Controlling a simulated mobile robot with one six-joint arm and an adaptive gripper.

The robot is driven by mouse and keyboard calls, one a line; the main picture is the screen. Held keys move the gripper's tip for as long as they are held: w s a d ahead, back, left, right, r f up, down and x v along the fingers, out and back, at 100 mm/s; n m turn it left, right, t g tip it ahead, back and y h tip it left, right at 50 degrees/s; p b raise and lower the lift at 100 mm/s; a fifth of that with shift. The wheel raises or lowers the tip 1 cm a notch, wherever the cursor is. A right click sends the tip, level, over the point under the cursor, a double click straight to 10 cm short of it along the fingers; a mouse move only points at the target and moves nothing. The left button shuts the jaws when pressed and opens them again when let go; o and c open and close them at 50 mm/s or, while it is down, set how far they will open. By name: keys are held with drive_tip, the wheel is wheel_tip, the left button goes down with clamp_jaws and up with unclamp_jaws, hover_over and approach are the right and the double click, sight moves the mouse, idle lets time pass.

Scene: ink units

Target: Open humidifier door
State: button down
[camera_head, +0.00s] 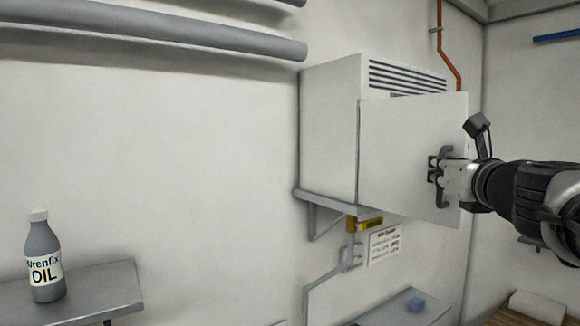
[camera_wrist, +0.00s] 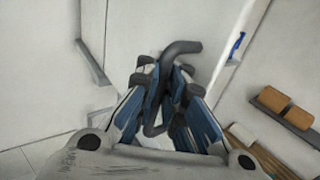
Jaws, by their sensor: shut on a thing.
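The humidifier is a white box (camera_head: 328,130) on a grey wall shelf, with a louvred strip along the top of its front. Its white door (camera_head: 395,150) stands out at an angle from the box, with its left edge near the box's front corner. A dark grey bar handle (camera_head: 443,203) is on the door's right part. My gripper (camera_head: 440,172) reaches in from the right and is shut on the handle. In the wrist view the blue-padded fingers (camera_wrist: 172,105) close around the curved dark handle (camera_wrist: 182,48). The inside of the box is hidden behind the door.
Grey pipes (camera_head: 200,35) run along the upper left wall. An orange pipe (camera_head: 441,45) runs down right of the box. A valve with a yellow tag (camera_head: 370,223) and a sign (camera_head: 384,243) are below. An oil bottle (camera_head: 43,262) stands on a left shelf (camera_head: 100,287).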

drive_tip(key=shift+d+f, duration=0.1)
drive_tip(key=c, duration=2.2)
unclamp_jaws()
drive_tip(key=shift+o, duration=1.2)
drive_tip(key=shift+s+d, duration=0.1)
drive_tip(key=shift+s, duration=0.2)
drive_tip(key=shift+w, duration=0.1)
